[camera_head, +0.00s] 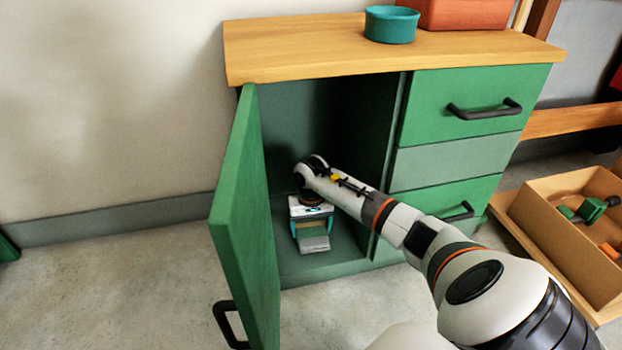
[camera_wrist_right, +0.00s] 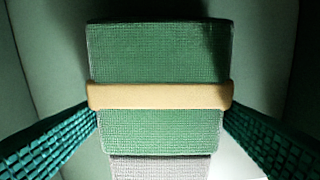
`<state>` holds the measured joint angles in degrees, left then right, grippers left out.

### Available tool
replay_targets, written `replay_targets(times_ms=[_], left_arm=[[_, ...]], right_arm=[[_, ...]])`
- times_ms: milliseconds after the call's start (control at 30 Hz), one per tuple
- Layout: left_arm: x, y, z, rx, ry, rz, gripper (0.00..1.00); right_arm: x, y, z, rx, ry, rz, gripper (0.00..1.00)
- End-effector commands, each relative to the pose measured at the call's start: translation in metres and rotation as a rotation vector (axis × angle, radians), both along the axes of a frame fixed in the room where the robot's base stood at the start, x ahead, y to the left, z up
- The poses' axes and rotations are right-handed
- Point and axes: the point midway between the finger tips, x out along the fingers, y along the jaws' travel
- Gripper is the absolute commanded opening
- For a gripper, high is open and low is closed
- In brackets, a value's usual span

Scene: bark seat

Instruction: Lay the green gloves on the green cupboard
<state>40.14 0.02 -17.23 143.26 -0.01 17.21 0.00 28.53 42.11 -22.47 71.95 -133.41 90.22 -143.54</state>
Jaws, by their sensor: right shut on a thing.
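The green cupboard (camera_head: 290,52) has a wooden top, and its left door (camera_head: 245,215) stands open. My right arm reaches into the open compartment, and my right gripper (camera_head: 312,228) points down low inside it. Between its teal fingers is the bundle of green gloves (camera_wrist_right: 160,60), green fabric with a tan band and a grey end, in the right wrist view. The fingers are shut on its sides. In the head view only a greyish part of it (camera_head: 315,243) shows, close to the compartment floor. My left gripper is not in view.
A teal bowl (camera_head: 391,26) and an orange-red box (camera_head: 465,14) stand on the cupboard top; its left part is clear. Drawers with black handles (camera_head: 485,110) are to the right. A wooden crate (camera_head: 555,225) with green and orange things stands at the far right.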

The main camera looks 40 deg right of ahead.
Motion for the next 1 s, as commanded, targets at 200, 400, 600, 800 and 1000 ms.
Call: replay_targets(times_ms=[200,400,600,800,1000], left_arm=[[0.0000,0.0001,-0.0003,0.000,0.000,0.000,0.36],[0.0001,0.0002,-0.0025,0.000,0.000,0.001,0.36],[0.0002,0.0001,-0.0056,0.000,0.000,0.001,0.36],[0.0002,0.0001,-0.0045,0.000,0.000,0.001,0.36],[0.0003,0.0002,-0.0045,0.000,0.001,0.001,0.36]], right_arm=[[0.0002,0.0005,-0.0003,0.001,-0.001,0.001,0.57],[0.0004,0.0004,-0.0031,0.000,-0.001,0.001,0.57],[0.0004,0.0002,-0.0069,0.000,-0.001,0.001,0.57],[0.0002,0.0005,-0.0061,0.002,-0.001,0.001,1.00],[0.0001,0.0007,-0.0064,0.001,0.000,0.001,1.00]])
